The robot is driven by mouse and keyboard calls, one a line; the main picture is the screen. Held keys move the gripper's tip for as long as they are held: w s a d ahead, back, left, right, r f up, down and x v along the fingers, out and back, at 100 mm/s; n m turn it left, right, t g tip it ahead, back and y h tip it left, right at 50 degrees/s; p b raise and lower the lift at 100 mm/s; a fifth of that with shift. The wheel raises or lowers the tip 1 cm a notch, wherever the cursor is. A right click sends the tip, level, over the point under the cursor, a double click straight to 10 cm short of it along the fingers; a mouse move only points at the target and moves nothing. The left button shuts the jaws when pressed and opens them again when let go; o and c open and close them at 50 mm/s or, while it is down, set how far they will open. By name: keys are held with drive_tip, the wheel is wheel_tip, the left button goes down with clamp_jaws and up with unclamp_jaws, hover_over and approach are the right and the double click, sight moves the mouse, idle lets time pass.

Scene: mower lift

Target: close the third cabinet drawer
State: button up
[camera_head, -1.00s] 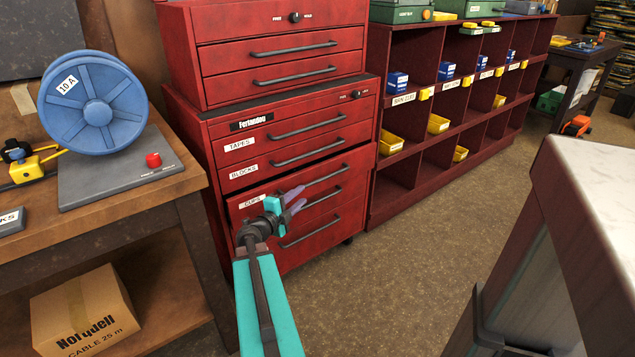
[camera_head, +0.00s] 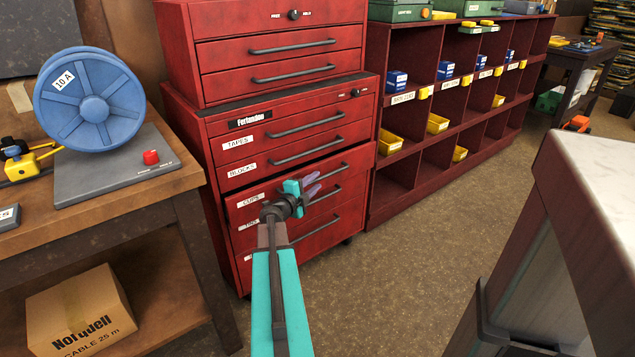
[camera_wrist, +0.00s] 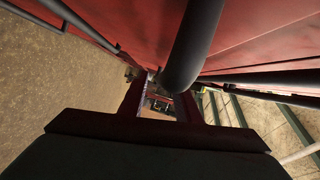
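The third drawer (camera_head: 288,192), labelled CUPS, is in the lower red cabinet (camera_head: 215,165). Its front seems to stand slightly proud of the drawers above, with a dark gap along its top edge. Its dark bar handle (camera_head: 330,172) runs across the front.
The TAPES (camera_head: 290,127) and BLOCKS (camera_head: 290,158) drawers above look shut. A workbench with a blue reel (camera_head: 90,100) stands left, red shelving (camera_head: 395,185) right of the cabinet. A pale-topped table (camera_head: 600,190) is at front right. The floor (camera_head: 400,270) between is clear.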

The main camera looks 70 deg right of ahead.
drive_tip(key=shift+x, duration=1.5)
drive_tip(key=shift+w, duration=0.1)
clamp_jaws()
